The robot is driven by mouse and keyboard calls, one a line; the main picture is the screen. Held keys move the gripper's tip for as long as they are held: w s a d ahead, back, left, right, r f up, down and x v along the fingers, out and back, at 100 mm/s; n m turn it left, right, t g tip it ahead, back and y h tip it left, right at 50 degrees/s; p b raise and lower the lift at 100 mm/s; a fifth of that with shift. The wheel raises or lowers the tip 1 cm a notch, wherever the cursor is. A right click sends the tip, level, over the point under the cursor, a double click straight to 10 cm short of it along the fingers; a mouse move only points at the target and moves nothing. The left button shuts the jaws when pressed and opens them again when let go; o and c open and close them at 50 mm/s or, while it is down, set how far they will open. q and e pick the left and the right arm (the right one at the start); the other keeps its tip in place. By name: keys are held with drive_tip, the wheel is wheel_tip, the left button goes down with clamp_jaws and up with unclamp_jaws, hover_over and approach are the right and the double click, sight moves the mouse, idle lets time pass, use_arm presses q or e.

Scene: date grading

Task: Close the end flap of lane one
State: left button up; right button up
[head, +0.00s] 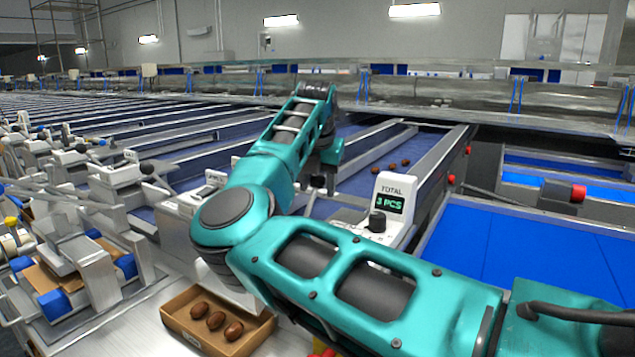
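My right arm reaches in from the lower right, bends at a large elbow and extends over the blue lanes. My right gripper (318,181) is small and dark at the far end of the arm, pointing down over a lane; its fingers are too small and shaded to read. A lane (436,146) with several brown dates (391,165) on its blue belt runs away behind a white display unit (392,196) reading "TOTAL 3 PCS". I cannot make out which lane is lane one. No end flap can be told apart; my arm covers part of the lane ends. My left gripper is not in view.
A cardboard box (247,334) with three dates stands at the lower front. White and metal lane-end units (117,181) crowd the left. A blue-surfaced table (530,245) with a metal rim lies at right, near a red button (578,193).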

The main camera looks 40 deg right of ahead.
clamp_jaws()
idle(0.3)
